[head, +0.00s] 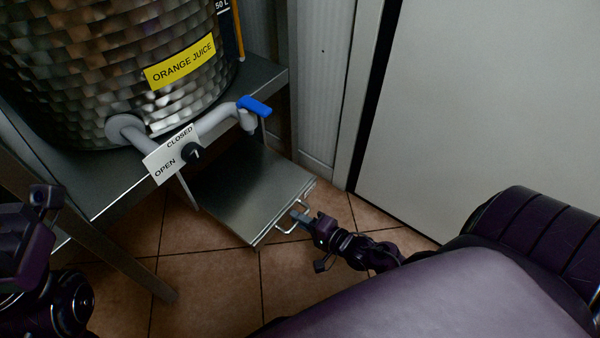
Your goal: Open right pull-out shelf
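The right pull-out shelf (252,188) is a flat metal plate low under the juice stand, and it juts out well past the stand's edge toward me. A pale loop handle (283,231) is on its front edge. My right gripper (301,215) is at this handle, its fingers around the bar and looking closed on it; the fine contact is small in view. Part of my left arm, with its gripper end (40,200), shows at the left edge, away from the shelf; its fingers cannot be made out.
A hammered metal tank (110,60) labelled orange juice stands on the metal stand (95,190). Its tap has a blue lever (254,106) and an open/closed sign (172,154) above the shelf. A white panel (480,100) is at right. Tiled floor (205,285) lies below.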

